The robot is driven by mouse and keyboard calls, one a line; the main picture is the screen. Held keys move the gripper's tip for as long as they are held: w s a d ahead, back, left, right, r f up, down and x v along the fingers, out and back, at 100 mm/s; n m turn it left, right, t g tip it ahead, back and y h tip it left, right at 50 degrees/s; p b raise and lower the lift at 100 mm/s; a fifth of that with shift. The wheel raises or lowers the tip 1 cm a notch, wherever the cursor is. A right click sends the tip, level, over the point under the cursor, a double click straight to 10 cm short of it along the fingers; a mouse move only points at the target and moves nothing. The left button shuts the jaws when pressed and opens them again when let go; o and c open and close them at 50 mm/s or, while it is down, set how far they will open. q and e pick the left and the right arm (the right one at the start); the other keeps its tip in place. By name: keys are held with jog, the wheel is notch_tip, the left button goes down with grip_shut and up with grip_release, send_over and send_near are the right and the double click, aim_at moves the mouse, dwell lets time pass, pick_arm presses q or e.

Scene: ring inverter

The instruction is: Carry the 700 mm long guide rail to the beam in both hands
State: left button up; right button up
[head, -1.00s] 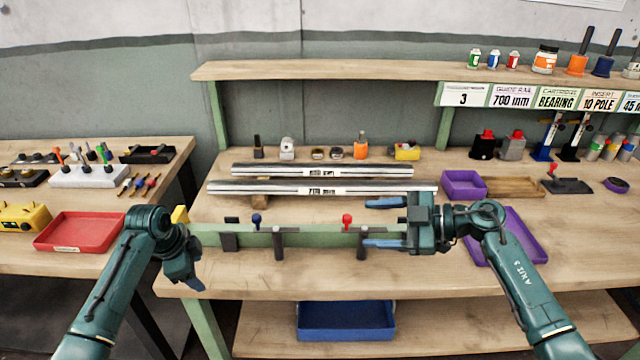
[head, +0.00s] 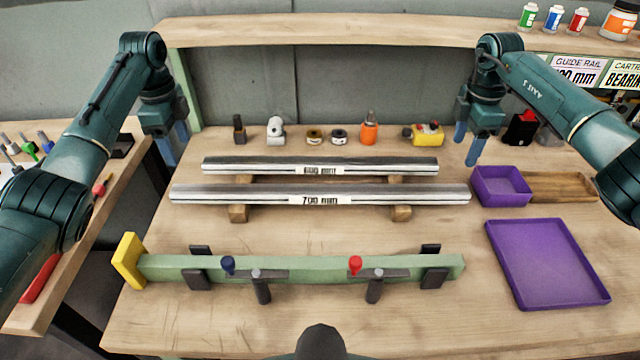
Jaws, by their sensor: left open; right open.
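The guide rail marked 700 mm (head: 240,195) is the nearer and longer of two silver rails. It lies level on wooden blocks (head: 238,213). The green beam (head: 320,266) lies in front of it, with dark clamps, a blue knob, a red knob and a yellow plate (head: 127,260) at its left end. My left gripper (head: 176,145) is open and empty, raised near the rail's left end. My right gripper (head: 469,145) is open and empty, raised near the rail's right end.
A second, shorter rail (head: 260,164) lies behind, its label hard to read. A purple box (head: 500,187) and purple tray (head: 548,264) are at right. Several small parts, including an orange bottle (head: 370,130), stand behind the rails. A shelf (head: 320,30) spans the back.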

aim_at(193, 189)
pick_arm(q)
jog(key=f, duration=1.3)
jog(key=shift+s+f, duration=0.1)
jog(key=shift+s, duration=0.1)
pick_arm(e)
notch_tip(193, 189, down, 13)
jog(key=shift+s+a+f, duration=0.1)
jog(key=shift+s, duration=0.05)
pick_arm(q)
jog(key=shift+c, duration=0.2)
pick_arm(e)
jog(key=shift+c, duration=0.2)
pick_arm(q)
grip_shut()
pick_arm(e)
grip_shut()
pick_arm(q)
jog(key=shift+w+r, duration=0.1)
jog(key=shift+r, duration=0.15)
pick_arm(e)
jog(key=shift+r, duration=0.25)
